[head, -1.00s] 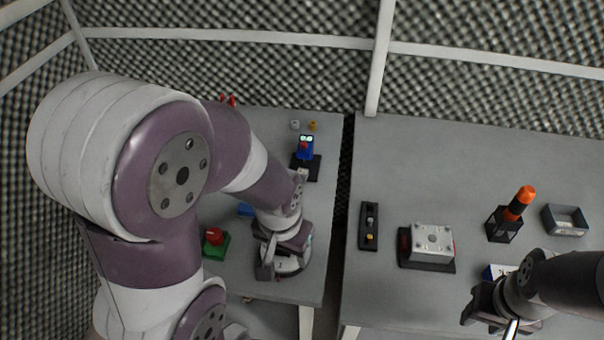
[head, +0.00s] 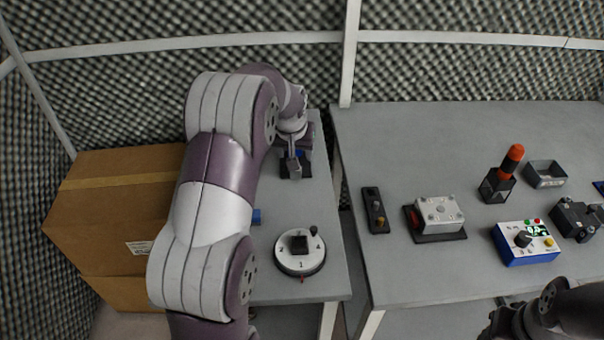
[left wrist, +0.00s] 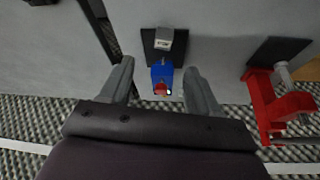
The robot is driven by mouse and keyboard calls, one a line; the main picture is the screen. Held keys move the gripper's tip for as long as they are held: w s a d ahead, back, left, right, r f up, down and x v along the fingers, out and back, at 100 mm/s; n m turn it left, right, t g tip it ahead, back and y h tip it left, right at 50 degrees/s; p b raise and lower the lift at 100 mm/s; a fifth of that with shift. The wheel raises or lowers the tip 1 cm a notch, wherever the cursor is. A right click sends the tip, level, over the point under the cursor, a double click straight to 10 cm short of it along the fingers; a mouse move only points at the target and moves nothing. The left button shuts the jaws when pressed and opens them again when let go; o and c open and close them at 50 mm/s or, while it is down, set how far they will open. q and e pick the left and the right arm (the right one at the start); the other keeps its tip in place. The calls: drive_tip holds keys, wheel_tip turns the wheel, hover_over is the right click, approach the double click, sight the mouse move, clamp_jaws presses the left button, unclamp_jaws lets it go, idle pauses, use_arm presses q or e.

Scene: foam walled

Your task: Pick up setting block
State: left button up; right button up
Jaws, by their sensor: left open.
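A small light grey block (left wrist: 164,40), which looks like the setting block, sits on a black base plate (left wrist: 148,51) in the left wrist view. A blue piece with a red knob (left wrist: 161,75) adjoins it on the gripper's side. My left gripper (left wrist: 158,68) is open and empty, its fingers on either side of the blue piece. In the head view my left gripper (head: 293,168) is over the black plate (head: 305,169) at the left table's back and hides most of the block. My right gripper (head: 497,332) shows only partly at the bottom right; its jaws are unclear.
A round numbered dial (head: 300,251) stands near the left table's front. A red clamp-like fixture (left wrist: 277,105) is right of the block in the left wrist view. A cardboard box (head: 110,210) is at left. The right table holds several devices, including a blue-white meter (head: 526,242).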

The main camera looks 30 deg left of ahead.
sight(296, 172)
use_arm(q)
drive_tip(key=x, duration=1)
drive_tip(key=shift+w+a+f+p, duration=0.15)
drive_tip(key=shift+a+f+p, duration=0.15)
drive_tip(key=shift+p, duration=0.1)
drive_tip(key=shift+r, duration=0.1)
drive_tip(key=shift+c, duration=0.3)
clamp_jaws()
drive_tip(key=shift+r, duration=0.1)
